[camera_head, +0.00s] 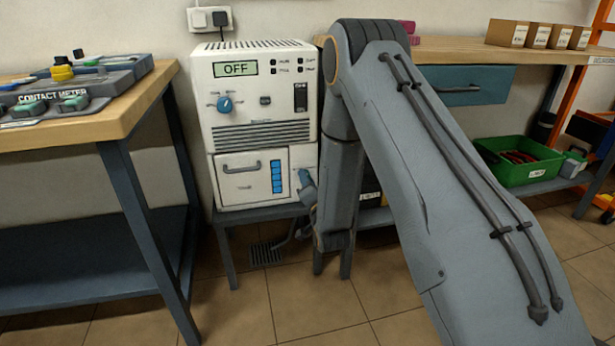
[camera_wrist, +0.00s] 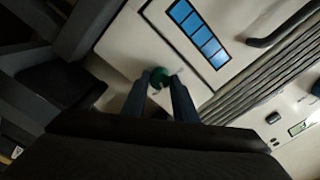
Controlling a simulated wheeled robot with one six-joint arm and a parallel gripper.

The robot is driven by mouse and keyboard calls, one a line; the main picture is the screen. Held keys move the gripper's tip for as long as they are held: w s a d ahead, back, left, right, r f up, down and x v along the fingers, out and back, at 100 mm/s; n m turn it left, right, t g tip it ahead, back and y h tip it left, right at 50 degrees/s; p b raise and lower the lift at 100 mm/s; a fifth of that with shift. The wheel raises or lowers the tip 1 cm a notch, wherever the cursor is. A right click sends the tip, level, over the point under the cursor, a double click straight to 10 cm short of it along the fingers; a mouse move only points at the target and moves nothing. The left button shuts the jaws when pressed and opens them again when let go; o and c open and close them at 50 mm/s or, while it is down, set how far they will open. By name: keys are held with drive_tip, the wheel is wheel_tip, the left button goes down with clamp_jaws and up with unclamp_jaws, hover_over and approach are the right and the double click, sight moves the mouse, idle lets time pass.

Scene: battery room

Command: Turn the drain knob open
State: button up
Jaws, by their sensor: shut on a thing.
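The drain knob (camera_wrist: 160,76) is small, round and green in the wrist view, low on the white face of the machine (camera_head: 255,125). My gripper (camera_wrist: 162,82) is shut on it, with one finger on each side. In the head view my gripper (camera_head: 304,186) is at the machine's lower right front corner, and the knob is hidden there. The machine's display (camera_head: 235,68) reads OFF, and a blue dial (camera_head: 224,104) is below it.
The lower drawer (camera_head: 240,182) has a handle and a blue level strip (camera_head: 276,177). A wooden bench with a contact meter (camera_head: 55,100) stands at left. Another bench with a green bin (camera_head: 520,165) is at right. A floor grate (camera_head: 265,254) lies below the machine.

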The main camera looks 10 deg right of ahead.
drive_tip(key=shift+m+p, duration=1.35)
drive_tip(key=shift+m, duration=0.95)
drive_tip(key=shift+a+f, duration=0.1)
drive_tip(key=o, duration=1)
drive_tip(key=shift+o, duration=0.3)
drive_tip(key=shift+s, duration=0.1)
drive_tip(key=s+p, duration=0.2)
drive_tip(key=s, duration=0.5)
drive_tip(key=shift+s+d, duration=0.35)
drive_tip(key=shift+d, duration=0.05)
